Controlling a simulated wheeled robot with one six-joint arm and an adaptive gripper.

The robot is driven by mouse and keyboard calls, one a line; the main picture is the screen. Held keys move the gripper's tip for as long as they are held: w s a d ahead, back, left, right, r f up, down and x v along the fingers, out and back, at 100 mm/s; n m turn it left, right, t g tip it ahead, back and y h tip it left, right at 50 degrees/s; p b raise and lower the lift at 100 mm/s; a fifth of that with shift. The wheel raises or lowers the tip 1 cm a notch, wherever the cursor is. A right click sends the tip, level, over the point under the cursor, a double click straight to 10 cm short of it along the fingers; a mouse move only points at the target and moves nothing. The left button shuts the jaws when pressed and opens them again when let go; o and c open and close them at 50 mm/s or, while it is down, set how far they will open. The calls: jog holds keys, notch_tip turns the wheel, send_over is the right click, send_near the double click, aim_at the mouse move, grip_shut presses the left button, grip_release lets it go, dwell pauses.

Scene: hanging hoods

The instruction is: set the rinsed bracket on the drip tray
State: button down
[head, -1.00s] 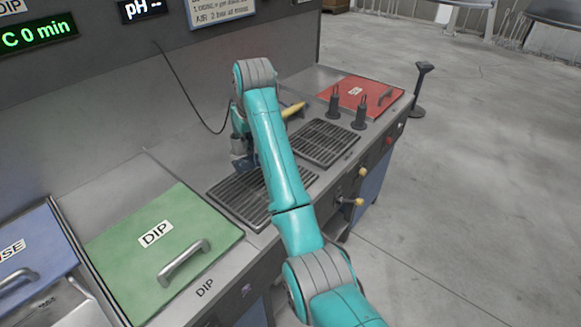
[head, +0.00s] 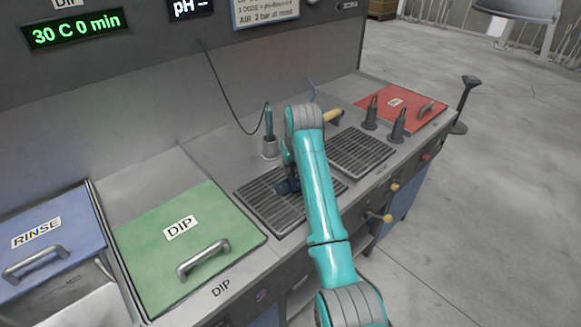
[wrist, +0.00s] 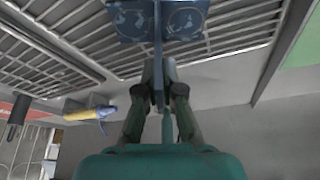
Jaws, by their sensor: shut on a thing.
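My gripper (wrist: 163,95) is shut on a dark blue bracket (wrist: 163,20), holding it by its upright plate. Two round marks or holes show on the bracket's flat part. In the head view the bracket (head: 287,187) is at the left slatted drip tray (head: 262,210), over its middle. My arm hides part of the bracket and tray there. The tray's bars (wrist: 225,55) lie behind the bracket in the wrist view. I cannot tell whether the bracket touches the bars.
A second slatted grate (head: 362,150) lies to the right, with two dark upright tools (head: 397,125) beyond. A yellow-handled tool (head: 333,115) and a holder with a probe (head: 269,145) stand behind. Green DIP lid (head: 185,240) and blue RINSE lid (head: 45,240) are closed at left.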

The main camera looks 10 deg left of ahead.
jog(key=shift+f, duration=0.2)
jog(key=c, duration=1.8)
grip_release()
jog(key=shift+f, duration=0.1)
jog(key=o, duration=0.5)
jog(key=v, duration=1.2)
